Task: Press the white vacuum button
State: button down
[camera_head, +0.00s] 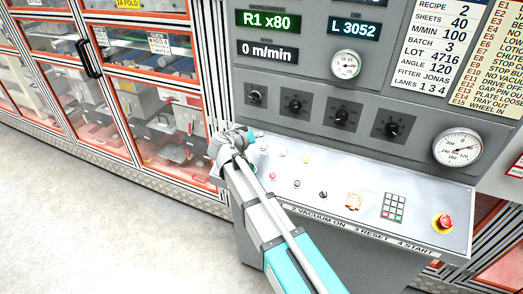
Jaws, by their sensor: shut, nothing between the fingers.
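The grey sloped control panel (420,195) carries rows of small buttons. A small pale button (263,150) sits at the panel's upper left, close to my wrist; it is too small to tell if it is the white vacuum button. My gripper (255,135) is at the panel's upper left corner, small and partly hidden by my wrist. It looks shut and empty. I cannot tell whether it touches anything. My arm covers the panel's left end.
Knobs (342,117) and a gauge (458,148) are on the upright face. A glazed cabinet (150,75) stands left; the floor is clear.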

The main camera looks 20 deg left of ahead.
aim_at(264, 144)
jog(key=shift+w+d+f+b, duration=0.1)
jog(key=shift+w+f+b, duration=0.2)
jog(key=shift+f+b, duration=0.4)
jog(key=shift+w+a+f+b, duration=0.1)
jog(key=shift+w+f+b, duration=0.2)
jog(key=shift+f+b, duration=0.35)
jog(key=shift+w+d+f+b, duration=0.1)
jog(key=shift+w+f+b, duration=0.3)
jog(key=shift+f, duration=0.45)
jog(key=shift+w+f+b, duration=0.25)
jog(key=shift+f+b, duration=0.6)
jog(key=shift+b, duration=0.1)
dwell(0.9)
jog(key=shift+r, duration=0.2)
jog(key=shift+s+r+p, duration=0.3)
jog(key=shift+r+p, duration=0.35)
jog(key=shift+p, duration=0.2)
jog(key=r+p, duration=0.1)
jog(key=s+r+p, duration=0.1)
jog(key=r+p, duration=0.1)
jog(key=shift+s+r, duration=0.2)
jog(key=shift+r, duration=0.1)
jog(key=shift+s+r+p, duration=0.3)
jog(key=shift+r+p, duration=0.25)
jog(key=shift+p, duration=0.25)
jog(key=shift+f, duration=0.1)
dwell(0.5)
